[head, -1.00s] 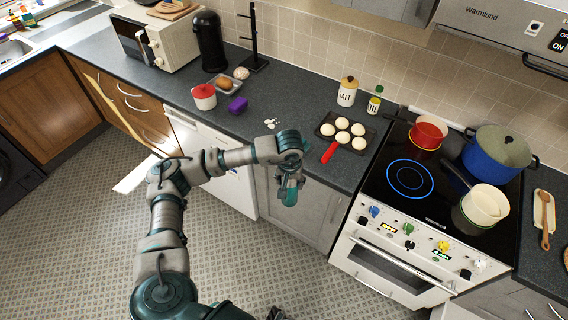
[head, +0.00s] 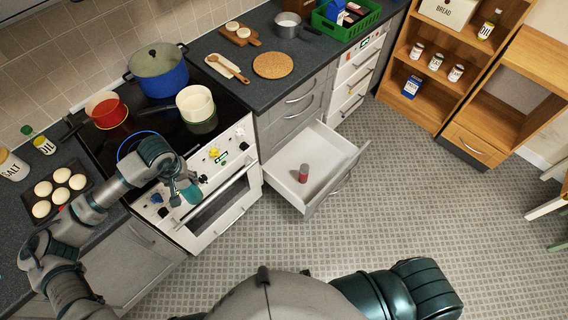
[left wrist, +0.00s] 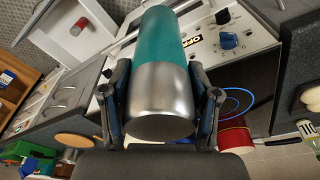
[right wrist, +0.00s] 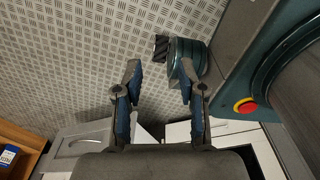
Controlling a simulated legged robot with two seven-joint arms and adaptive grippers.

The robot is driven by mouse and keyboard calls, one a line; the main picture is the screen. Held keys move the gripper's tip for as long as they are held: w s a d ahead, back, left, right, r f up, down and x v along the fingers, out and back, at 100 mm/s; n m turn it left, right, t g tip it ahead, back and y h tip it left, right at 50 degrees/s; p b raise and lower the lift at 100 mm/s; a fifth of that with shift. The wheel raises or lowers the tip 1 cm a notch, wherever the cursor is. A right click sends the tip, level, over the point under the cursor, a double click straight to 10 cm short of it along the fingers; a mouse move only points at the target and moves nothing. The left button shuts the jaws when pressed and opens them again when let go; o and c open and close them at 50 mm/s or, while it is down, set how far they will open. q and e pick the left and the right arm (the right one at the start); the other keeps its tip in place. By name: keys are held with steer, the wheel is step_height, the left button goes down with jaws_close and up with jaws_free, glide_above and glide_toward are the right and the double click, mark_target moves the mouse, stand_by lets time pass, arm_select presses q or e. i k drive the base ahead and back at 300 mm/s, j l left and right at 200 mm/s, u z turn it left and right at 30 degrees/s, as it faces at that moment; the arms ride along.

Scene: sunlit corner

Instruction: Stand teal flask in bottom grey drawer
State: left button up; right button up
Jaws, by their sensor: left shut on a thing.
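The teal flask (left wrist: 165,60), teal with a bare metal end, is held between the fingers of my left gripper (left wrist: 160,85) in the left wrist view. In the head view my left gripper (head: 182,188) is in front of the stove, left of the drawer. The bottom grey drawer (head: 330,150) is pulled open, with a white inside. A small red and grey can (head: 303,173) stands in it; most of its floor is bare. My right gripper (right wrist: 157,85) is open and empty above the floor in the right wrist view; the head view does not show its fingers.
Open floor lies right of the drawer, before the wooden shelves (head: 430,75).

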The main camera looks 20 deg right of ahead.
mark_target(322, 161)
steer(key=l+z, duration=0.15)
steer(key=z, duration=0.3)
steer(key=i+l+z, duration=0.1)
steer(key=z, duration=0.3)
steer(key=i+l+z, duration=0.1)
steer(key=z, duration=0.35)
steer(key=i+z, duration=0.15)
steer(key=z, duration=0.25)
